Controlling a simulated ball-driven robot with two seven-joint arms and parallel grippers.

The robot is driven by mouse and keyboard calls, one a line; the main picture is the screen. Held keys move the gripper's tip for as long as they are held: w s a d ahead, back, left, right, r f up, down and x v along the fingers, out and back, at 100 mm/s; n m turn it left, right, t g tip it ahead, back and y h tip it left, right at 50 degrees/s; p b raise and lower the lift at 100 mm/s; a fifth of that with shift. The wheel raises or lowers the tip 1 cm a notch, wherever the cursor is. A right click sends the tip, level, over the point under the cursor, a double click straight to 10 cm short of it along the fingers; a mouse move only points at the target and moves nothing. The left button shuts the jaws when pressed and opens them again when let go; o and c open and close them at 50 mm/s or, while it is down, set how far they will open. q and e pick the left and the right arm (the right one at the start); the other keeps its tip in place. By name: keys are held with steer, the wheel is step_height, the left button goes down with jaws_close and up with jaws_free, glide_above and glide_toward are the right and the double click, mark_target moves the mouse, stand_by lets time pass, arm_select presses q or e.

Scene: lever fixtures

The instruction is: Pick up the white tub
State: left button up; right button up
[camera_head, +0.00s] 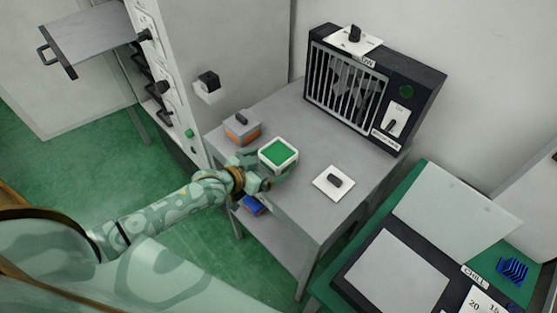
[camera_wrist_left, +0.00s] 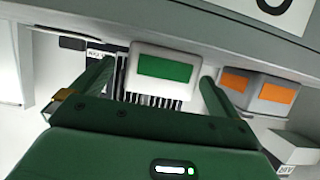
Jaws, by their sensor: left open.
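The white tub (camera_head: 278,154), with a green top panel, sits on the grey table near its left edge in the head view. In the left wrist view the tub (camera_wrist_left: 163,68) shows its green panel between my fingers. My left gripper (camera_head: 266,168) is open at the tub's near side, also seen in the left wrist view (camera_wrist_left: 157,85). One green finger is on each side of the tub; I cannot tell whether they touch it. My right gripper is not in view.
A grey and orange box (camera_head: 242,128) stands just left of the tub. A white plate with a dark knob (camera_head: 334,183) lies to its right. A black grilled heater-like unit (camera_head: 372,88) stands behind. A blue object (camera_head: 253,205) is on the lower shelf.

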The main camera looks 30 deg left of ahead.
mark_target(273, 160)
arm_select(q)
steer(key=b+x, duration=0.1)
steer(key=x, duration=0.4)
steer(key=shift+w+a+r+b, duration=0.1)
steer(key=shift+w+r+b, duration=0.1)
steer(key=shift+w+b, duration=0.15)
steer(key=shift+s+r, duration=0.1)
steer(key=shift+s, duration=0.05)
steer(key=c, duration=1)
steer(key=shift+c, duration=0.4)
steer(key=shift+r, duration=0.1)
